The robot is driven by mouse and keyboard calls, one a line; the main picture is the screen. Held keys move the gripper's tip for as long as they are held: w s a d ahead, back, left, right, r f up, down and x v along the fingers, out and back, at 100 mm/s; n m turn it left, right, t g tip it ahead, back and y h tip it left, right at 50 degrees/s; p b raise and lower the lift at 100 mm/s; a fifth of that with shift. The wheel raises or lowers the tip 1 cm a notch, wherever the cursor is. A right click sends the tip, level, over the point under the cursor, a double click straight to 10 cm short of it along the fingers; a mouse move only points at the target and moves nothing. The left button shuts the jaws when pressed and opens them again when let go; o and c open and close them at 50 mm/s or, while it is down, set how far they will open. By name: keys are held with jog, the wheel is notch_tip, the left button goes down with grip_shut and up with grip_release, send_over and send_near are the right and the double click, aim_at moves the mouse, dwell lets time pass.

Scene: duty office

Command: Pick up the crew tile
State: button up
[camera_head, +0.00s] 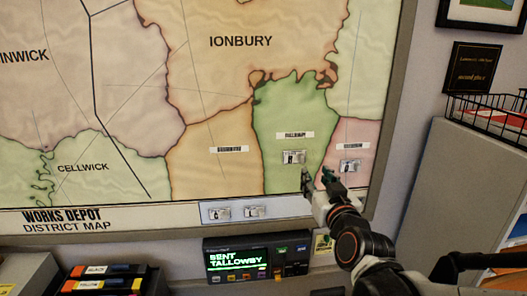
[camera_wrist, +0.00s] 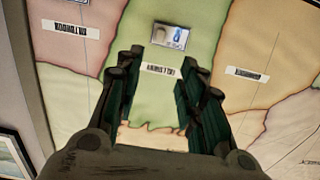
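Several small white crew tiles show on the district map. One tile (camera_head: 293,157) is on the green region, below its label; it also shows near the top of the wrist view (camera_wrist: 171,36). Another tile (camera_head: 349,165) is on the pink region to the right. Two more tiles, one left (camera_head: 219,213) and one right (camera_head: 255,211), sit on the pale strip along the map's lower edge. My gripper (camera_head: 317,174) is open, with its fingers apart and nothing visible between them. It is in front of the map, just right of and below the green region's tile. The fingers also show in the wrist view (camera_wrist: 162,62).
A black console (camera_head: 256,257) with a lit screen reading "SENT TALLOWBY" is below the map. Coloured binders (camera_head: 105,272) lie at the lower left. A grey cabinet (camera_head: 455,190) with a black wire basket (camera_head: 490,116) stands at the right.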

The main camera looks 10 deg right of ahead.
send_near(303, 157)
jog(key=w, duration=0.4)
jog(key=shift+w+a+f+p, duration=0.1)
jog(key=shift+w+p, duration=0.25)
jog(key=shift+w, duration=0.1)
jog(key=shift+w+f+p, duration=0.1)
jog(key=shift+w+p, duration=0.3)
jog(key=shift+w, duration=1.65)
grip_shut()
